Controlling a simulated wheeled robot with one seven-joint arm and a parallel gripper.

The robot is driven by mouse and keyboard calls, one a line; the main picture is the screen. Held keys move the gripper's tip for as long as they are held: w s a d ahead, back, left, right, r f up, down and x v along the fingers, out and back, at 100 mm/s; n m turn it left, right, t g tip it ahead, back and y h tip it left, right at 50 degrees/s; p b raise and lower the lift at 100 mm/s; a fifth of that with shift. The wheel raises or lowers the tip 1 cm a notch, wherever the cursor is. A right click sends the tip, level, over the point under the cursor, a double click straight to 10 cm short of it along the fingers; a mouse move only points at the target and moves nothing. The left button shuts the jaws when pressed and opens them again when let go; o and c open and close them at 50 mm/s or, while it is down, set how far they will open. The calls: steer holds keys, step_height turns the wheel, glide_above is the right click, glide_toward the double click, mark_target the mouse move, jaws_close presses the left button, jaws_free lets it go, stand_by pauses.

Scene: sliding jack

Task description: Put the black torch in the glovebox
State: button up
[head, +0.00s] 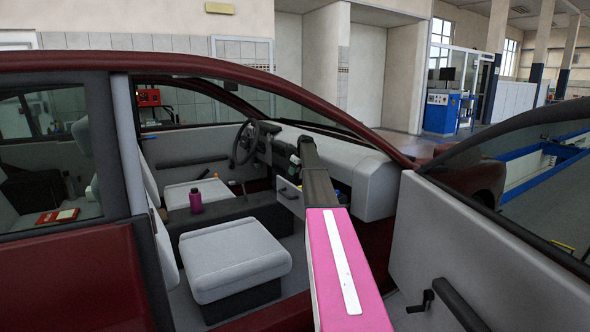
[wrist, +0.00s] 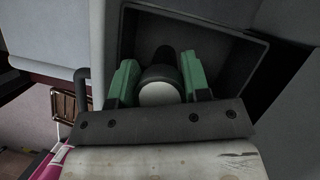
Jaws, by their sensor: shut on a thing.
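My gripper (wrist: 159,70) has green fingers and is shut on the black torch (wrist: 163,56). The torch's pale round end faces the wrist camera, and its dark body points away between the fingers. In the wrist view, the torch and fingertips are over the open, dark inside of the glovebox (wrist: 228,42). I cannot tell how deep the torch reaches or whether it touches the glovebox. In the head view, the open glovebox (head: 289,198) shows below the dashboard, partly hidden by my arm. The torch is not clearly visible there.
The car's grey dashboard (head: 368,186) and open door (head: 495,255) flank my arm. A light seat (head: 235,258) is to the left. A pink bottle (head: 195,201) stands between the seats. The steering wheel (head: 243,143) is farther back.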

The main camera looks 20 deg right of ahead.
mark_target(295, 182)
steer(key=shift+f, duration=2.95)
steer(key=shift+f, duration=0.55)
steer(key=o, duration=1.2)
steer(key=shift+c, duration=0.2)
steer(key=v, duration=1)
steer(key=shift+s+r, duration=0.2)
steer(key=shift+r, duration=0.15)
